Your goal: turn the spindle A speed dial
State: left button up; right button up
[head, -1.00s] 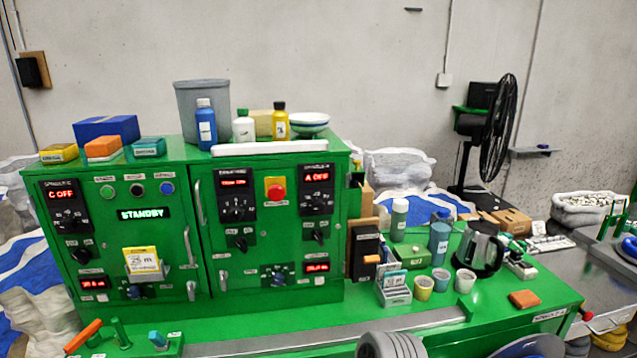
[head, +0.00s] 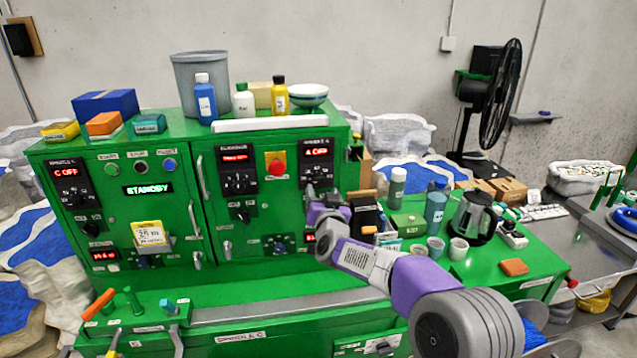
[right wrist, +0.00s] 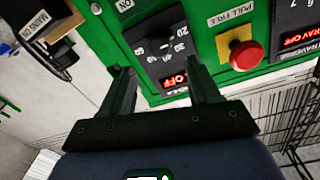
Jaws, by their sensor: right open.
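The spindle A panel is a black plate on the right of the green cabinet, with a red "A OFF" display (head: 317,152) at its top. Its black speed dial (head: 316,172) sits below the display; in the right wrist view the dial (right wrist: 157,45) shows upside down with white numbers around it. My right gripper (head: 319,198) is in front of the lower part of this panel and hides the smaller knob there. In the right wrist view its two fingers (right wrist: 160,82) are apart, with nothing between them, pointing at the panel. My left gripper is out of view.
A red stop button (head: 276,167) on a yellow plate is just left of the panel. A grey bin (head: 200,80) and bottles stand on the cabinet.

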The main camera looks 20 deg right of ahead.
aim_at(319, 182)
jog(key=shift+p+x, duration=0.65)
jog(key=shift+x, duration=2.85)
jog(key=shift+f, duration=0.15)
jog(key=c, duration=1)
jog(key=shift+c, duration=0.2)
jog(key=shift+f+m+b, duration=0.1)
jog(key=shift+m+b, duration=1.05)
jog(key=shift+m, duration=0.35)
jog(key=shift+m+b, duration=0.6)
jog(key=shift+m, duration=0.6)
jog(key=shift+m+b, duration=0.55)
jog(key=shift+m, duration=0.95)
